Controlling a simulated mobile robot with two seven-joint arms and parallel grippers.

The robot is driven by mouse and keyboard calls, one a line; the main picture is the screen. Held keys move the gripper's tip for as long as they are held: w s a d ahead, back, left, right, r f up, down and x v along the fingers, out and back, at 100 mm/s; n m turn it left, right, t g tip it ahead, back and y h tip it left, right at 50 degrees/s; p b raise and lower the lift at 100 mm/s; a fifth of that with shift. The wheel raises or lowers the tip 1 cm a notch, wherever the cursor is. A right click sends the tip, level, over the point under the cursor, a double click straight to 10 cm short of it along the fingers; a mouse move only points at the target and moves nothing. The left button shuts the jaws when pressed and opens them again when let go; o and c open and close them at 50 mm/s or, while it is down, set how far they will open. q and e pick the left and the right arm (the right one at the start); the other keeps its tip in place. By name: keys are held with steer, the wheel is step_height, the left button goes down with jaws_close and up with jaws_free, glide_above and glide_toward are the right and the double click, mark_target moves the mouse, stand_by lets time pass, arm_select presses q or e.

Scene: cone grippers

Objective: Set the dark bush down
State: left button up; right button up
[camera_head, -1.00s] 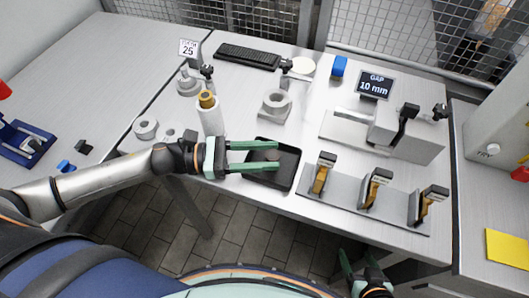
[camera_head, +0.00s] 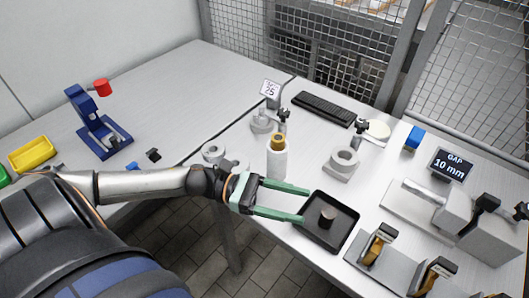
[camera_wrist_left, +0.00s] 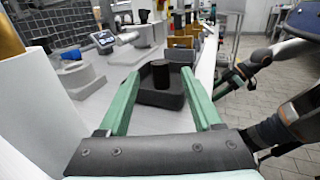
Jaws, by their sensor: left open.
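The dark bush (camera_head: 327,216), a short dark cylinder, stands upright in the shallow black tray (camera_head: 343,244). My left gripper (camera_head: 305,205) is open and empty, its green fingertips at the tray's left edge, pointing towards the bush but apart from it. In the left wrist view the bush (camera_wrist_left: 160,73) shows in the tray (camera_wrist_left: 160,99), beyond and between the two fingers. My right gripper is outside the head view; part of it appears at the right of the left wrist view (camera_wrist_left: 228,84), too small to tell its jaw state.
A white bottle with a brown-gold top (camera_head: 278,160) stands just behind my left gripper. A grey ring block (camera_head: 342,164) sits behind the tray. A rack with upright clamps (camera_head: 376,248) is close to the tray's right. The tray lies near the table's front edge.

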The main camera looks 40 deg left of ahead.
arm_select(q)
steer(key=shift+v, duration=3.15)
